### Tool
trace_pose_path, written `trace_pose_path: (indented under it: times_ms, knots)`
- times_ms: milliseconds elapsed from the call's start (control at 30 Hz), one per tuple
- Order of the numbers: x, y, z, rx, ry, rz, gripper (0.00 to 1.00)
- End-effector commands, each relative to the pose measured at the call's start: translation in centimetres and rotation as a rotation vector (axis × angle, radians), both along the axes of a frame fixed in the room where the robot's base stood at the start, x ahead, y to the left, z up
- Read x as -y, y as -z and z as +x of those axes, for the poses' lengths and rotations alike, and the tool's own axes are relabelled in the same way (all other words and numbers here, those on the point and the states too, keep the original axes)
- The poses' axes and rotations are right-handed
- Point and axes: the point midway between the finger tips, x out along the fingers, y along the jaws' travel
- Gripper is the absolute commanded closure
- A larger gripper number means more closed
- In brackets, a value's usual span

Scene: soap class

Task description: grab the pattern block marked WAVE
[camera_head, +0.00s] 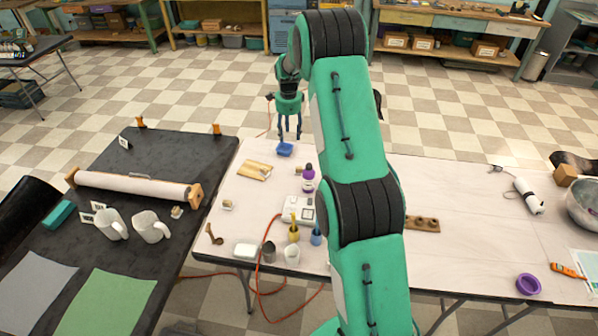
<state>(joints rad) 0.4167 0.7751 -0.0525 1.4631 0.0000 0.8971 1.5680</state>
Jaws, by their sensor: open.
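I cannot read the word WAVE on anything here, so I cannot tell which thing is the WAVE pattern block. My gripper (289,136) is open and points down over the back edge of the white table, just above a small blue dish-like thing (284,150). I cannot tell whether its fingertips touch it. Small pale block-like pieces lie on the white table (228,205) and on the black table (177,212). A wooden piece with several hollows (424,224) lies right of my arm. My arm hides the middle of the white table.
A tan packet (254,170), a purple bottle (308,178), a white scale-like device (299,209) and several cups crowd the white table's left part. The black table (190,150) holds a roller (135,186) and two white mugs (112,224). The white table's right middle is mostly clear.

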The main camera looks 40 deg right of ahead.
Motion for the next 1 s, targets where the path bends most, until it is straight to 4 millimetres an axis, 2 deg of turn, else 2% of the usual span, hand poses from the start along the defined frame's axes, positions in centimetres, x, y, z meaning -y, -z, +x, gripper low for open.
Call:
trace_pose_path:
  times_ms: [33,200,400,567,1000]
  knots:
    - [0.9,1.7,0.2,-0.01,0.034,0.005,0.5]
    - [3.5,6.4,0.8,-0.03,0.148,0.019,0.5]
    - [5.4,10.1,1.0,-0.045,0.238,0.029,0.5]
    - [6.0,11.2,1.0,-0.05,0.267,0.03,0.5]
    - [6.0,11.6,1.0,-0.051,0.269,0.031,0.5]
